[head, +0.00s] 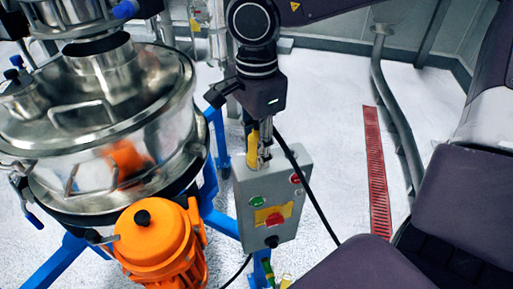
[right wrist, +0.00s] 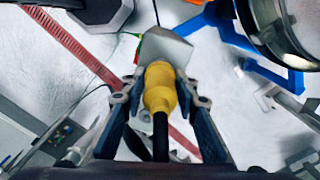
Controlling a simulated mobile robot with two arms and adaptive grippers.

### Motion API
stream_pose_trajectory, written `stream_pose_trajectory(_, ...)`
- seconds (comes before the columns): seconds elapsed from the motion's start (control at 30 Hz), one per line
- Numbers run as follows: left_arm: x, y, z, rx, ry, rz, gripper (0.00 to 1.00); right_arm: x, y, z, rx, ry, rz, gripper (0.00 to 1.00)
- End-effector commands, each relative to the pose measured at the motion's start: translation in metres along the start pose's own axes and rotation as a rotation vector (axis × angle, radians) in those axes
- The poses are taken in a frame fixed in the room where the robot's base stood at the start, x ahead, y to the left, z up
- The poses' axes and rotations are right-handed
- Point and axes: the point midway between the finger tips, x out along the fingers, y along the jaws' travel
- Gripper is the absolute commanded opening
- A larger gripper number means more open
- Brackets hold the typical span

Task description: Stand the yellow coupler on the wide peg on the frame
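The yellow coupler (head: 254,148) is at my right gripper (head: 264,155), in front of the top of the grey control box. In the right wrist view the coupler (right wrist: 160,86) sits between the two fingertips of my right gripper (right wrist: 160,92), which close on its sides. A black cable runs from the coupler's near end. The blue frame (head: 50,266) stands under the steel sifter. I cannot pick out the wide peg for certain; small green and pale yellow pieces show by the blue frame at the bottom edge. My left gripper is not in view.
The grey control box (head: 287,218) with green and red buttons is directly below my right gripper. The steel sifter (head: 150,122) and its orange motor (head: 158,240) stand to the left. A red floor grate (head: 376,175) and a pipe lie to the right, with white floor between.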

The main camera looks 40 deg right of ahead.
Motion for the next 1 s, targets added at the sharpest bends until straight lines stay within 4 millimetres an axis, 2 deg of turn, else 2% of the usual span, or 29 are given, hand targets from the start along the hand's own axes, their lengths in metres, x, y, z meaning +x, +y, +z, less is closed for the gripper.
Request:
stream_pose_trajectory(0.03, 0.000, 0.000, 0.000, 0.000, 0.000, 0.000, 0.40, -0.001, 0.000, 0.000, 0.000, 0.000, -0.001, 0.33)
stream_pose_trajectory(0.17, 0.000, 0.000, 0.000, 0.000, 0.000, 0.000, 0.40, -0.001, 0.000, 0.000, 0.000, 0.000, -0.001, 0.48)
stream_pose_trajectory(0.43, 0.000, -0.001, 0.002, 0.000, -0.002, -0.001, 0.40, -0.001, 0.000, 0.000, 0.000, 0.000, 0.000, 0.48)
stream_pose_trajectory(0.57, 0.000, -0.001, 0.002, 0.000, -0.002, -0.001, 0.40, -0.009, -0.001, 0.000, 0.000, 0.000, -0.004, 0.48)
stream_pose_trajectory(0.67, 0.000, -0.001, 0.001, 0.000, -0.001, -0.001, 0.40, -0.024, -0.001, 0.000, 0.001, -0.001, -0.005, 0.48)
stream_pose_trajectory(1.0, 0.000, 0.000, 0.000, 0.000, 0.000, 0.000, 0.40, -0.094, -0.001, 0.000, 0.002, 0.000, -0.004, 0.48)
